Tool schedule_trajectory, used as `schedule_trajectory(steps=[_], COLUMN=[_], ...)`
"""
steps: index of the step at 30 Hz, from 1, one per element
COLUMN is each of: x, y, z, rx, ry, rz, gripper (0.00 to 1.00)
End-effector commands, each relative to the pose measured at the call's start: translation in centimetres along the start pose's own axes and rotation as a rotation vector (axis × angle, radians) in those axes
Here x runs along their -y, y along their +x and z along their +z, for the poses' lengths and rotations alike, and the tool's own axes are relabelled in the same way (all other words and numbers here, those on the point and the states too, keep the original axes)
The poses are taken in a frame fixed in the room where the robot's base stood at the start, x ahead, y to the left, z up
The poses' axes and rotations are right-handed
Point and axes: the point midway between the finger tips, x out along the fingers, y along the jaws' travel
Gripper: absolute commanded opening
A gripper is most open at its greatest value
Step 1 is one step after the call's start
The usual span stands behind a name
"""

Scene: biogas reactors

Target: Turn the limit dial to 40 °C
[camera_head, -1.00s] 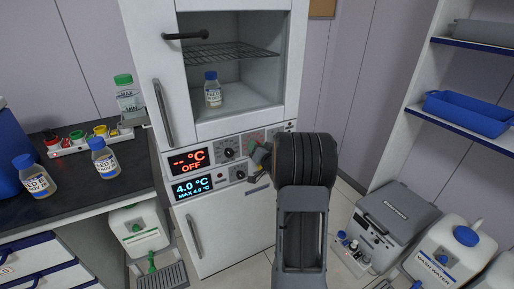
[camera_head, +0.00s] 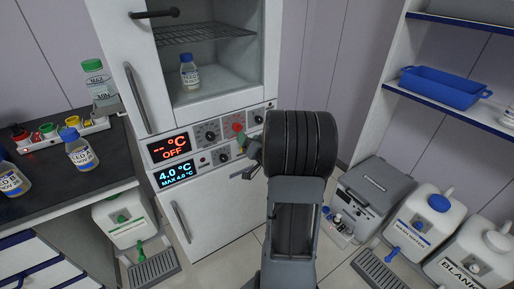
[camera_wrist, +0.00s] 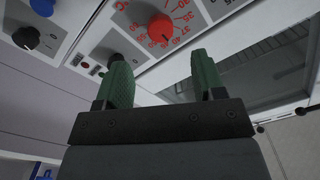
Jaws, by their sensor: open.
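The red dial (camera_wrist: 160,28), ringed by a red temperature scale, is at the top centre of the wrist view. Its numbers include 35, 37 and 40; I cannot tell exactly where its pointer stands. In the head view the red dial (camera_head: 238,127) shows small on the cabinet's control panel, just above my gripper (camera_head: 245,142), which my arm partly hides. In the wrist view my gripper (camera_wrist: 163,72) is open and empty. Its two green fingers point at the panel, a little below the dial and apart from it.
Black knobs (camera_wrist: 26,38) and a blue knob (camera_wrist: 42,6) sit to the left on the panel. Displays read "-- °C OFF" (camera_head: 170,147) and "4.0 °C MAX 4.0 °C" (camera_head: 176,174). A grey box (camera_head: 375,190) and white canisters stand right.

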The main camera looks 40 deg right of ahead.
Motion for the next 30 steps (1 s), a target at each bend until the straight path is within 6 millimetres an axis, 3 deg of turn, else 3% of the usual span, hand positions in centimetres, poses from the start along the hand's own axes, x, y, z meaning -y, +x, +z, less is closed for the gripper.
schedule_trajectory(steps=[6,12,30], x=[0.0,0.0,0.0], y=[-3.6,-5.2,-5.6], z=[0.0,0.0,0.0], rx=[-0.001,0.0,0.001], ry=[0.0,-0.001,0.0], rz=[0.002,0.0,-0.001], gripper=[0.63,0.63,0.63])
